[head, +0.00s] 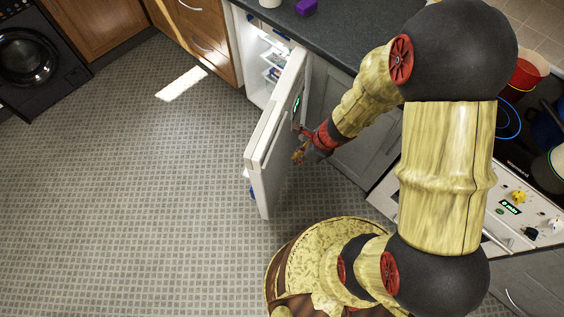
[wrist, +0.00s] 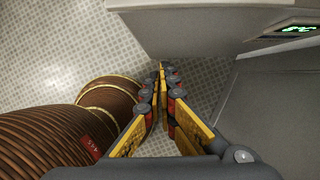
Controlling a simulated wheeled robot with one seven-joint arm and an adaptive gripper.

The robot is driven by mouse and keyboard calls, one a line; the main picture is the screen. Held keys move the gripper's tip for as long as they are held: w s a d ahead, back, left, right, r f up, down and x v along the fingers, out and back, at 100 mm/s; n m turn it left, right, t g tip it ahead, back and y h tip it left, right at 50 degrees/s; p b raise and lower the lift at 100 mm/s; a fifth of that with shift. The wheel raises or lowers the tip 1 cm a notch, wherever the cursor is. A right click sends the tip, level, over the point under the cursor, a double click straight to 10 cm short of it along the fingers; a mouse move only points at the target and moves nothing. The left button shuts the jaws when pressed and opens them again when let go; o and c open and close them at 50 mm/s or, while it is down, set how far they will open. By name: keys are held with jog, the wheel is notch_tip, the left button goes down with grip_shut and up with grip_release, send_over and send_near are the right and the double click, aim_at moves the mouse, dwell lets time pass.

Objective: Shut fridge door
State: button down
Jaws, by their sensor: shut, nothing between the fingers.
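The white fridge door (head: 278,125) stands open in the head view, swung out from the fridge (head: 262,72) under the dark counter. Its outer face is turned toward my arm, and a small green display shows on it. My gripper (head: 299,157) is shut and empty, on the outer side of the door, low and close to it. In the wrist view the shut fingertips (wrist: 162,66) lie just below the door's edge (wrist: 190,30). I cannot tell whether they touch the door. The fridge's lit shelves hold some items; most of the inside is hidden by the door.
Grey cabinets (head: 352,150) and the oven (head: 520,215) stand to the right of the door, close to my arm. Wooden drawers (head: 200,35) are left of the fridge, and a black washing machine (head: 32,55) is at far left. The tiled floor (head: 130,190) left of the door is clear.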

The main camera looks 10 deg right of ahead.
jog(key=w+a+f+b, duration=0.4)
jog(key=a+f+b, duration=0.1)
jog(key=f, duration=0.4)
jog(key=shift+a, duration=0.8)
